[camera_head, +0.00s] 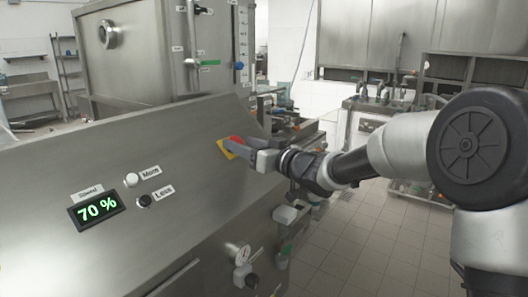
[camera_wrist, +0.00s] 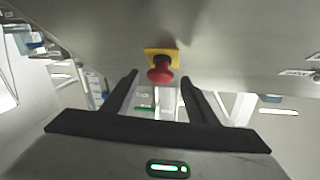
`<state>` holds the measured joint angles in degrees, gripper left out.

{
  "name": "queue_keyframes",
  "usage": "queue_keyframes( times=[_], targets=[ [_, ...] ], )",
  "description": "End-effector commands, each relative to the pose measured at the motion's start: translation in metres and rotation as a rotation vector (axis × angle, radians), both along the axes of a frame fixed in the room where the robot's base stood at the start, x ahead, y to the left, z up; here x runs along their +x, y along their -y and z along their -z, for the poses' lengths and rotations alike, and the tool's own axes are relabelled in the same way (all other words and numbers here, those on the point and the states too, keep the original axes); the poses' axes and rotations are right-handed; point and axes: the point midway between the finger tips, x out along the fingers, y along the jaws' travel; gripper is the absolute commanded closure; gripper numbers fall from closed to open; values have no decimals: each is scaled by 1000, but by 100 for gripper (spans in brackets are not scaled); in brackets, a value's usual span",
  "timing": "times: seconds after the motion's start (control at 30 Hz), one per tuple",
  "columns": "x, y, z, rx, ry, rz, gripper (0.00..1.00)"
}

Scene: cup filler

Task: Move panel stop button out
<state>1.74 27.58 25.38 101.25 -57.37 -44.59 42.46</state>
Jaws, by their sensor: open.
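The red stop button (camera_wrist: 160,72) sits on a yellow plate (camera_wrist: 174,54) on the grey metal panel. In the head view the red button (camera_head: 236,141) and yellow plate (camera_head: 226,150) show at the panel's upper right, partly covered by my gripper. My gripper (camera_head: 240,148) reaches in from the right, its fingers close to the button. In the wrist view my gripper (camera_wrist: 160,84) is open, with one finger on each side of the button's line. The button appears between or just beyond the fingertips. I cannot tell whether a finger touches it.
The sloped panel (camera_head: 180,140) also carries a 70 % display (camera_head: 97,209), a white More button (camera_head: 131,180) and a black Less button (camera_head: 144,201). A metal cabinet (camera_head: 135,50) stands behind. Tiled floor lies right.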

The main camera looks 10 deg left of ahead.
Motion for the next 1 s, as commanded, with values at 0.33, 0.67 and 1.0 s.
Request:
queue_keyframes(
  times=[0.33, 0.67, 1.0],
  targets=[
    [-40, 67, -2, -2, 0, 5, 47],
    [-77, 126, -1, 0, 0, 4, 47],
    [-87, 141, 0, 1, 0, 1, 47]
  ],
)
